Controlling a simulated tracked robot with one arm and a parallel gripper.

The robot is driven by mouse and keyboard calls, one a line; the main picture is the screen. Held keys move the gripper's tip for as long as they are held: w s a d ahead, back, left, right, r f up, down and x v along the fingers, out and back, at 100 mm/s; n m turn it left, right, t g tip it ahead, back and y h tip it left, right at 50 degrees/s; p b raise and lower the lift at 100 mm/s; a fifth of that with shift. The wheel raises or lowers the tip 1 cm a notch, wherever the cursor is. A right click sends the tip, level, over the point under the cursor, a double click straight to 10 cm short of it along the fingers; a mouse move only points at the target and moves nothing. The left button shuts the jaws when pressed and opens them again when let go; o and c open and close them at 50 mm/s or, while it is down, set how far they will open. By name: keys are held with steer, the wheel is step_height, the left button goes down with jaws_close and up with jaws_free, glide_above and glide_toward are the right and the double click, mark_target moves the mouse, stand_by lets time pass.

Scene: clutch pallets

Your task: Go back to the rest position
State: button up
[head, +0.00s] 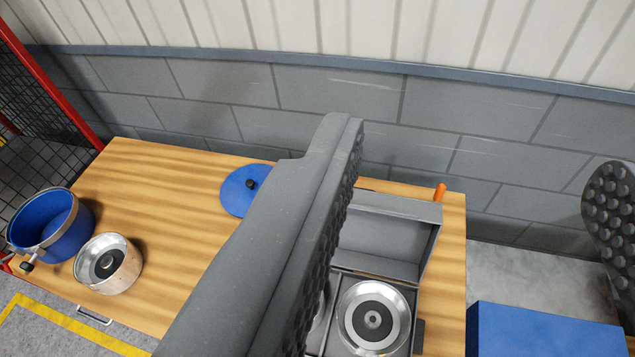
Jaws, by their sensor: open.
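My gripper (480,190) is open, with one large grey studded finger across the middle of the head view and the other at the right edge. Nothing is seen between the fingers. Below it a grey case (431,252) stands on the wooden table (185,190). A silver round part (374,318) with a dark ring sits in the case. The left finger hides part of the case and table. A second silver round part (108,264) stands on the table at the left.
A blue pot (62,240) stands at the table's left end. A blue disc (237,194) with a black knob lies near the back edge. An orange handle (440,191) shows behind the case. A blue box (535,332) is at lower right. A block wall (330,100) closes the back; red-framed mesh (35,100) is at left.

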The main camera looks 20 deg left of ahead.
steer(key=shift+s+r, duration=0.1)
steer(key=shift+r, duration=0.05)
step_height(320, 180, down, 9)
steer(key=b, duration=0.8)
steer(key=shift+r+b, duration=0.15)
steer(key=shift+b, duration=0.15)
stand_by(0.3)
